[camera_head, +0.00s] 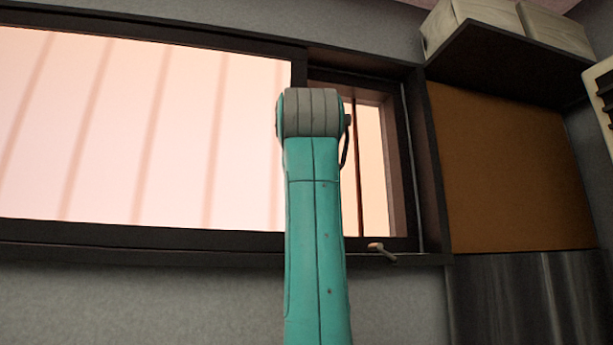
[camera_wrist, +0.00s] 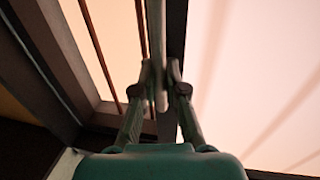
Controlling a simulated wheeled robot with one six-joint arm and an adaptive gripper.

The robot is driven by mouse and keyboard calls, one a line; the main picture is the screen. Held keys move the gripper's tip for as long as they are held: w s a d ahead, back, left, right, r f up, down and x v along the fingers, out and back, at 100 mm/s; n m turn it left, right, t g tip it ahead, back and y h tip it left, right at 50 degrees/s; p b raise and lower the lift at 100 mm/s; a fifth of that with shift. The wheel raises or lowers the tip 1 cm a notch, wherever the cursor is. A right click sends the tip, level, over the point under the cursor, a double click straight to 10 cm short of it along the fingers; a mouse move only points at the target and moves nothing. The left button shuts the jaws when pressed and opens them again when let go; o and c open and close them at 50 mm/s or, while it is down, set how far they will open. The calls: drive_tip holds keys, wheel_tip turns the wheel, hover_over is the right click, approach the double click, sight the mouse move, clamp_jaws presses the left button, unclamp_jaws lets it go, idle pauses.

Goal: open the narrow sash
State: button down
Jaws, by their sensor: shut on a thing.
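The narrow sash (camera_head: 368,150) is the slim dark-framed part at the right end of the window, partly hidden behind my teal arm in the head view. In the wrist view its side of the window (camera_wrist: 105,45) shows at the left, with thin dark uprights. My gripper (camera_wrist: 158,85) is shut on a slim grey upright bar (camera_wrist: 155,35), which looks like a handle, in front of the dark post between the two panes. My gripper is hidden behind my arm in the head view. I cannot tell whether the sash stands ajar.
A wide bright pane (camera_head: 140,130) fills the left. A small lever with a tan end (camera_head: 380,251) sticks out at the lower right sill. A dark shelf (camera_head: 505,65) with pale boxes (camera_head: 485,20) hangs at upper right, above a brown panel (camera_head: 510,170).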

drive_tip(key=c, duration=1.2)
unclamp_jaws()
drive_tip(key=s+d, duration=0.1)
drive_tip(key=s, duration=1.1)
drive_tip(key=shift+d, duration=0.25)
